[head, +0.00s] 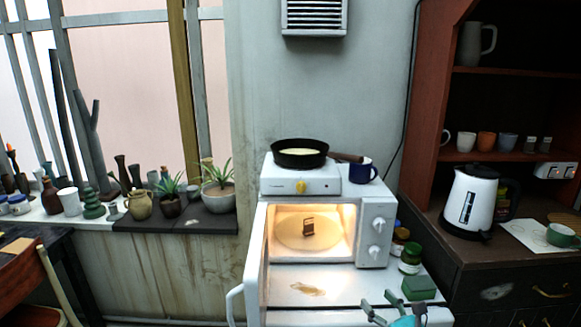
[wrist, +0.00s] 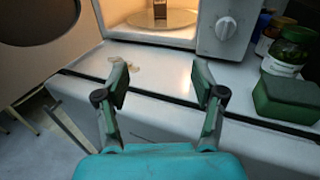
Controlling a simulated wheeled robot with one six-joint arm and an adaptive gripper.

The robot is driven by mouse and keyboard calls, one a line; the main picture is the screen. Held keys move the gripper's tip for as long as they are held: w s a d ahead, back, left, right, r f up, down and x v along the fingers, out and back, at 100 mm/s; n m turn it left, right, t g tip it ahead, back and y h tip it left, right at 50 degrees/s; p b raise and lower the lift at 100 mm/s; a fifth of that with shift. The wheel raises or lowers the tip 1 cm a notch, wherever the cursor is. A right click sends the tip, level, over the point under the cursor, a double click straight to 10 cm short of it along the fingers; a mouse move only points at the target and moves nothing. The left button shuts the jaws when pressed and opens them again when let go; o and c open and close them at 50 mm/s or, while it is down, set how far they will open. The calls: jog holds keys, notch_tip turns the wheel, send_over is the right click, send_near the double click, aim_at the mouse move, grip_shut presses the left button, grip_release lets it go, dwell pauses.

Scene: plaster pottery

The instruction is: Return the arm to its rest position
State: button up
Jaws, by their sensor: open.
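My gripper (head: 391,302) shows at the bottom of the head view, low in front of the white counter. In the wrist view my gripper (wrist: 162,90) has its two fingers spread wide with nothing between them. It points toward the open, lit microwave (head: 376,232), a little apart from it. The microwave door (head: 253,270) stands open on the left. A small dark brown item (head: 308,227) stands on the round plate (head: 287,236) inside. The same item (wrist: 160,10) and plate (wrist: 178,17) show at the top of the wrist view. Most of my arm is out of view.
A green sponge (head: 418,287) and jars (head: 410,258) stand right of the microwave. A hot plate (head: 282,182) with a black pan (head: 299,153) and a blue mug (head: 363,170) are on top. A kettle (head: 472,201) stands on the right cabinet. The counter front is mostly clear.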

jog(key=s+a+f+n+g+h, duration=0.1)
jog(key=s+f+n+h, duration=0.1)
jog(key=s+f+n, duration=0.5)
jog(key=s+a+f+n+h, duration=0.15)
jog(key=s+f, duration=0.25)
jog(key=s, duration=0.8)
jog(key=s+f+n+g+h, duration=0.1)
jog(key=s+f+n+h, duration=0.2)
jog(key=s+f, duration=0.45)
jog(key=s+r+n, duration=0.4)
jog(key=s+n, duration=0.2)
jog(key=s, duration=0.3)
jog(key=s+a+r+n, duration=0.1)
jog(key=s+r+n, duration=0.3)
jog(key=s+n, duration=0.3)
jog(key=s+r+n, duration=0.5)
jog(key=s+n, duration=0.2)
jog(key=s, duration=0.6)
jog(key=shift+s+a, duration=0.2)
jog(key=shift+a, duration=0.05)
